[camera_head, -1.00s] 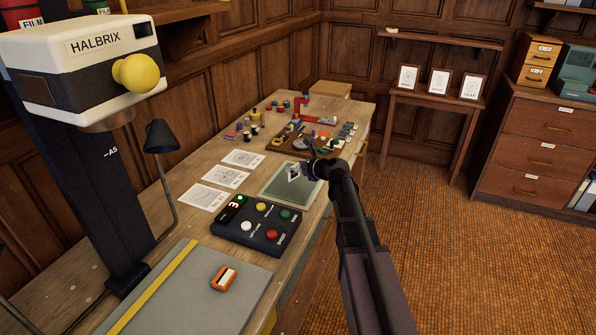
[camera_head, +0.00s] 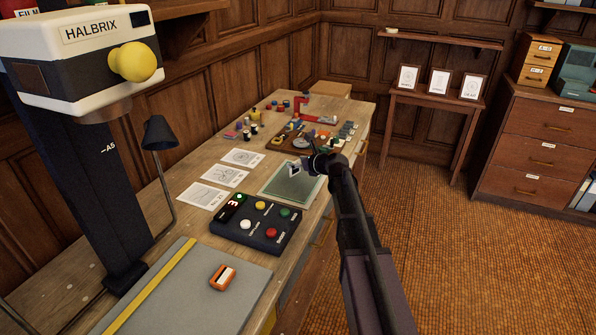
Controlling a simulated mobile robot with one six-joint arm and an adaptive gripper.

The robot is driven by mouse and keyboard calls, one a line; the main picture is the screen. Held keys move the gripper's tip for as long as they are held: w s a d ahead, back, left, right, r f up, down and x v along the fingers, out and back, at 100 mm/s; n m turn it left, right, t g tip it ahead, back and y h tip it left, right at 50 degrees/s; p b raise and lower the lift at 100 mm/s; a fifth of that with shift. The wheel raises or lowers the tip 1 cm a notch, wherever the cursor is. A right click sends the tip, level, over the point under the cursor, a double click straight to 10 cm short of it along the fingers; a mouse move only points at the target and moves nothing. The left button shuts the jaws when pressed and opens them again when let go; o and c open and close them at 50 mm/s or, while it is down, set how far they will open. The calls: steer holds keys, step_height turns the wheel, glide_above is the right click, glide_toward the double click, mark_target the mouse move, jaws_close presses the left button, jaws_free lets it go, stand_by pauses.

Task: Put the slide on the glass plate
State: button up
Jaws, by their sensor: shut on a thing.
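The glass plate (camera_head: 283,190) is a greenish pane lying flat on the wooden bench, behind the black button box. My gripper (camera_head: 299,168) is over the plate's far right part, shut on the slide (camera_head: 294,170). The slide is a small white-edged piece with a dark middle, seen tilted at the fingertips. I cannot tell whether it touches the plate. My wrist and arm hide the plate's far right corner.
The black button box (camera_head: 255,223) stands just in front of the plate. Paper sheets (camera_head: 225,176) lie to its left. A brown tray of small parts (camera_head: 280,147) lies behind it.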

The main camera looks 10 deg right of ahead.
steer(key=shift+f+b, duration=0.8)
steer(key=shift+f, duration=0.35)
steer(key=shift+f, duration=0.2)
steer(key=o, duration=0.6)
steer(key=shift+r, duration=0.1)
steer(key=shift+r, duration=0.1)
steer(key=shift+s+r, duration=0.15)
steer(key=p+v, duration=0.4)
steer(key=v, duration=0.7)
steer(key=shift+s+d+p, duration=0.25)
steer(key=shift+s+p, duration=0.05)
steer(key=shift+s, duration=0.05)
